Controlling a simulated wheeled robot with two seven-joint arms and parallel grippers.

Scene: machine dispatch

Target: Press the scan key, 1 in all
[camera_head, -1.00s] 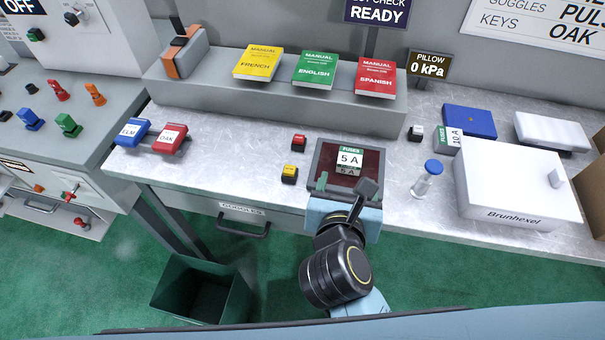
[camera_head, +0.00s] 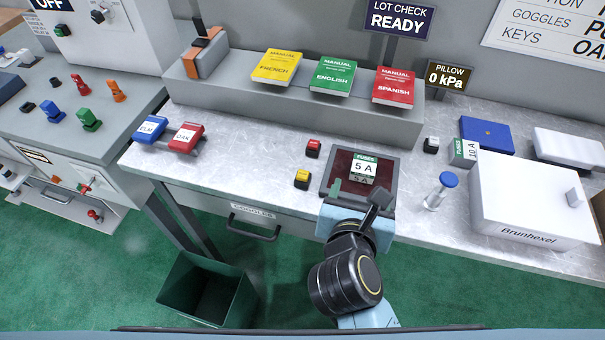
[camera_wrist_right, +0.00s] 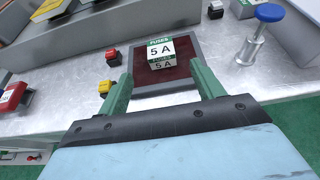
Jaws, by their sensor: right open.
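No key in view carries a readable scan label. A small red key (camera_head: 313,147) and a small yellow key (camera_head: 302,178) sit on the bench left of a dark red glass pad (camera_head: 328,180). A white-topped key (camera_head: 431,145) stands right of the pad. A FUSES 5 A box (camera_head: 363,168) is on the pad. My right gripper (camera_head: 358,196) is open at the pad's front edge, with nothing between its fingers. In the right wrist view, its green fingers (camera_wrist_right: 162,82) point at the pad, and the red key (camera_wrist_right: 113,57) and yellow key (camera_wrist_right: 105,89) are left of them. My left gripper is out of view.
A blue-topped plunger (camera_head: 449,180) and a white Brunhexel box (camera_head: 525,193) stand to the right. ELM (camera_head: 149,128) and OAK (camera_head: 187,136) pieces lie at the left. Manuals (camera_head: 333,77) lie on the raised shelf behind. A green bin (camera_head: 208,290) stands on the floor.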

